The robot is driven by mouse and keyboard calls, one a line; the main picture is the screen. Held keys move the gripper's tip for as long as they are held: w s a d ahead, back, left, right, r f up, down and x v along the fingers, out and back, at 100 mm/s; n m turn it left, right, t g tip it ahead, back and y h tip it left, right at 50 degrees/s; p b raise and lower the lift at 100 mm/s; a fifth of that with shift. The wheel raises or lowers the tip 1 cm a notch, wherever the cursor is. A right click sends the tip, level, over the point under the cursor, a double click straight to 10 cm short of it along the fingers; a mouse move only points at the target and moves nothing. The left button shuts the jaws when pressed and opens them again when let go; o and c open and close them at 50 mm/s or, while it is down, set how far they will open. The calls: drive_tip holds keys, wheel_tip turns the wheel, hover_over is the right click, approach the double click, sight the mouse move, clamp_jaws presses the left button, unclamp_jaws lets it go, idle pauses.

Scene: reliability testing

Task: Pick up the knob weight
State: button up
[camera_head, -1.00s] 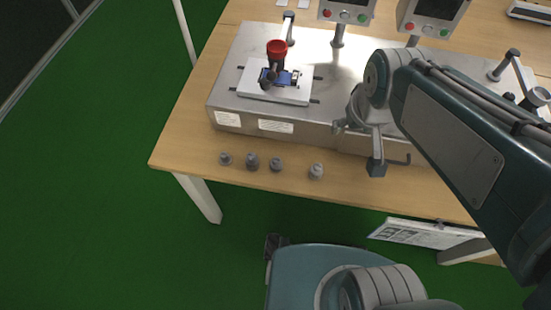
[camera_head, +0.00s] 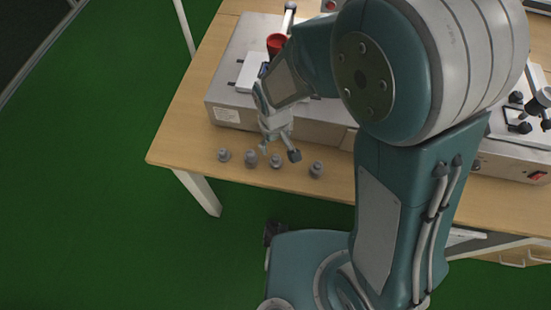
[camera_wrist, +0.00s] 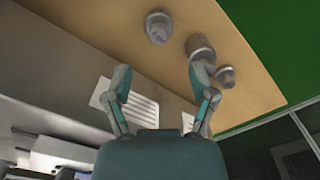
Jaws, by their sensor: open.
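Several small grey knob weights stand in a row near the table's front edge: the leftmost (camera_head: 223,155), a second (camera_head: 250,160), a third (camera_head: 275,161) and the rightmost (camera_head: 316,170). My gripper (camera_head: 279,152) is open and empty, just behind and above the third weight, its fingers pointing down. In the wrist view my open gripper (camera_wrist: 163,75) shows a finger on each side, with bare table between. Three weights show there: one near the top (camera_wrist: 158,27), one by the right fingertip (camera_wrist: 200,46), partly hidden, and one beyond it (camera_wrist: 226,77). I cannot tell whether that finger touches a weight.
The wooden table (camera_head: 180,140) carries a steel test bench (camera_head: 325,128) close behind the weights. Green floor lies left of and before the table.

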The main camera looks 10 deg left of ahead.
sight(276, 157)
wheel_tip(276, 157, down, 7)
drive_tip(key=shift+d+f, duration=0.15)
drive_tip(key=shift+f, duration=0.05)
drive_tip(key=shift+s, duration=0.1)
clamp_jaws()
